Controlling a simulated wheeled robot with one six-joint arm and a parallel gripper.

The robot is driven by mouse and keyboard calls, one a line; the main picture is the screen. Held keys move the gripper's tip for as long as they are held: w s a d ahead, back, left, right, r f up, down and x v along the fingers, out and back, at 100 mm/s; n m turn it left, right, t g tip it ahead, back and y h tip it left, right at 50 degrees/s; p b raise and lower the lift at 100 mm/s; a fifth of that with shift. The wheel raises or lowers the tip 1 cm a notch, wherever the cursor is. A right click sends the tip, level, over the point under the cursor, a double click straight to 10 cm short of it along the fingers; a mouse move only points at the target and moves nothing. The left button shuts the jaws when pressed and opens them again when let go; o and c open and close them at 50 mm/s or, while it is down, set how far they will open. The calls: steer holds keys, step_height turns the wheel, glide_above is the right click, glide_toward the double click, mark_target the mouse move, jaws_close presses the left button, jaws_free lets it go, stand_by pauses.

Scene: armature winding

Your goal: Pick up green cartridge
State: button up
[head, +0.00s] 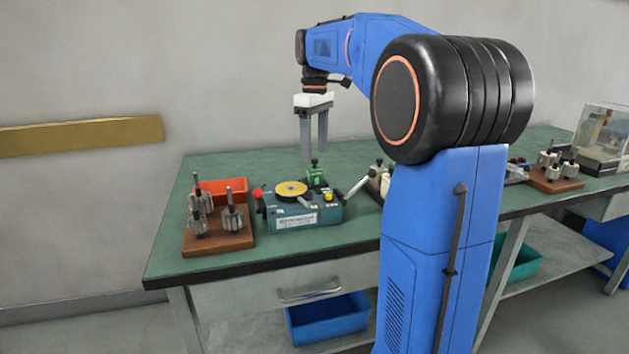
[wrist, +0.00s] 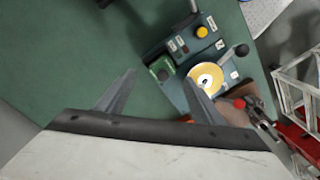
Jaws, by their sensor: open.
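The green cartridge (head: 316,177) is a small green block with a dark knob on top. It stands on the green bench top, just behind the teal winding machine (head: 305,211). In the wrist view the cartridge (wrist: 161,69) shows beside the machine (wrist: 180,45), beyond the fingertips and between their lines. My gripper (head: 314,150) points down above and slightly behind the cartridge in the head view. Its two fingers are apart with nothing between them, and it also shows open in the wrist view (wrist: 160,82).
A wooden block with armatures (head: 218,242) and an orange-red bin (head: 222,189) stand left of the machine. Lever handles stick out from the machine. More parts and a second armature block (head: 555,178) lie to the right. The bench's back left is clear.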

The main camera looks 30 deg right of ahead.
mark_target(315, 159)
steer(key=shift+s+a+f, duration=0.1)
steer(key=shift+f, duration=1.3)
steer(key=shift+s+a+f, duration=0.1)
steer(key=shift+f, duration=1.3)
steer(key=c, duration=1.1)
steer(key=shift+r, duration=0.1)
step_height(315, 159, up, 10)
steer(key=shift+f, duration=0.1)
